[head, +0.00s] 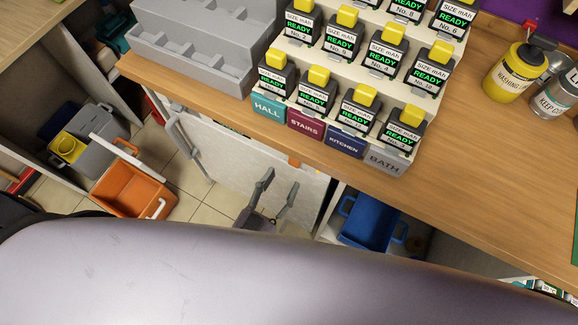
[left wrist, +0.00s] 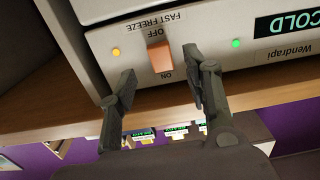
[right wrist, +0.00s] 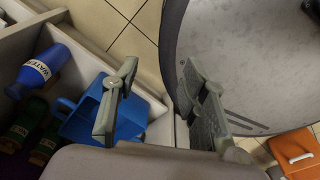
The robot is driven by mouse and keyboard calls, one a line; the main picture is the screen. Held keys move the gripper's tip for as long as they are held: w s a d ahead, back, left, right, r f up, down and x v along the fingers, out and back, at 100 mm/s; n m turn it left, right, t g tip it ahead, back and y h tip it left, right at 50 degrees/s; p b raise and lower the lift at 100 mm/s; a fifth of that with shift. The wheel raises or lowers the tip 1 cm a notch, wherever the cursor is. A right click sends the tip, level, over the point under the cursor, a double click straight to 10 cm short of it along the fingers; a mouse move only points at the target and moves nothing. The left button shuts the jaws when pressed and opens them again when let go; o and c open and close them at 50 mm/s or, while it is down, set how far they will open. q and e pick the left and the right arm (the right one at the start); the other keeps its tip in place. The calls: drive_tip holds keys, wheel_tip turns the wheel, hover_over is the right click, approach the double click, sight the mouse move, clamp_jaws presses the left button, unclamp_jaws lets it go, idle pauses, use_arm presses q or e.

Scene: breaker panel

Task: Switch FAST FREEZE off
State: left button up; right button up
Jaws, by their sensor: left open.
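The FAST FREEZE switch (left wrist: 161,57) is an orange rocker on a pale appliance front, seen upside down in the left wrist view. I cannot tell which end is pressed. My left gripper (left wrist: 158,76) is open, with a finger on either side of the rocker and apparently apart from it. My right gripper (right wrist: 158,70) is open and empty above a blue bin (right wrist: 105,115).
The wooden counter (head: 470,150) overhangs the appliance and carries several black READY blocks. An orange bin (head: 135,190) stands on the tiled floor.

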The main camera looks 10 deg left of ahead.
sight(293, 164)
use_arm(q)
drive_tip(key=shift+x, duration=2.3)
clamp_jaws()
